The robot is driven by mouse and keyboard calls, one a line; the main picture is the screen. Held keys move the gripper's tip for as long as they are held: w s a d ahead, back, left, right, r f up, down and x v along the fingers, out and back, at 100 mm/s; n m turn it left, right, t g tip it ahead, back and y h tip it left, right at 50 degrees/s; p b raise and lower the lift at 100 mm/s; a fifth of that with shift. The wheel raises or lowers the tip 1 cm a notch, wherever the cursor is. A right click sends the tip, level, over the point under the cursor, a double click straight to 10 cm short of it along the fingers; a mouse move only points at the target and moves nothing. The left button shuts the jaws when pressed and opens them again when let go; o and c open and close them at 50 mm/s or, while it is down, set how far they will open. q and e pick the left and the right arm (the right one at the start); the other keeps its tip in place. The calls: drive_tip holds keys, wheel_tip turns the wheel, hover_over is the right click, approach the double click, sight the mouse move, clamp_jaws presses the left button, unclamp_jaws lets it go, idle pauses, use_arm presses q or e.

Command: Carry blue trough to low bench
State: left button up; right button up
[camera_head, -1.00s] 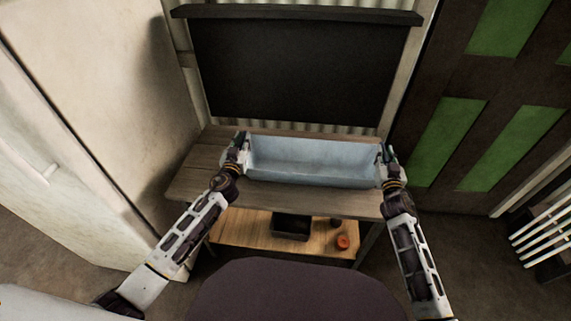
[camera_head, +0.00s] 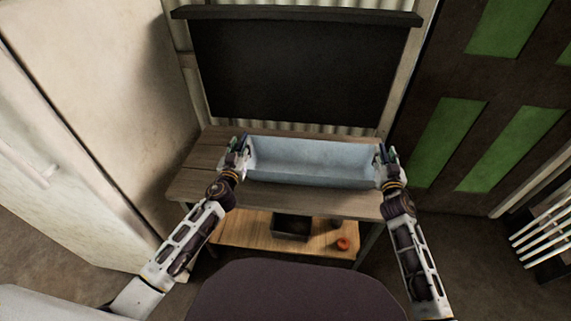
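The blue trough (camera_head: 312,165) is a long, pale blue, open container. It sits level at the wooden bench (camera_head: 190,185), over its top, with its long side facing me; I cannot tell if its base touches the boards. My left gripper (camera_head: 240,146) is at the trough's left end and my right gripper (camera_head: 384,155) is at its right end. Both fingers meet the end walls or lie right beside them. The fingers are too small and partly hidden, so I cannot tell whether they are closed on the walls. The trough looks empty.
A lower shelf (camera_head: 240,234) holds a dark box (camera_head: 291,227) and a small orange-red item (camera_head: 343,244). A black board (camera_head: 290,70) stands behind the bench. A pale cabinet (camera_head: 100,110) is at left, a green-panelled door (camera_head: 445,130) at right, and a white slatted rack (camera_head: 545,230) at far right.

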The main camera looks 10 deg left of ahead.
use_arm(q)
drive_tip(key=shift+s, duration=4.6)
use_arm(e)
drive_tip(key=shift+s, duration=0.1)
drive_tip(key=s, duration=1.1)
drive_tip(key=shift+s+d, duration=0.15)
drive_tip(key=shift+s, duration=0.25)
use_arm(q)
drive_tip(key=shift+r, duration=0.1)
use_arm(e)
drive_tip(key=shift+r, duration=0.1)
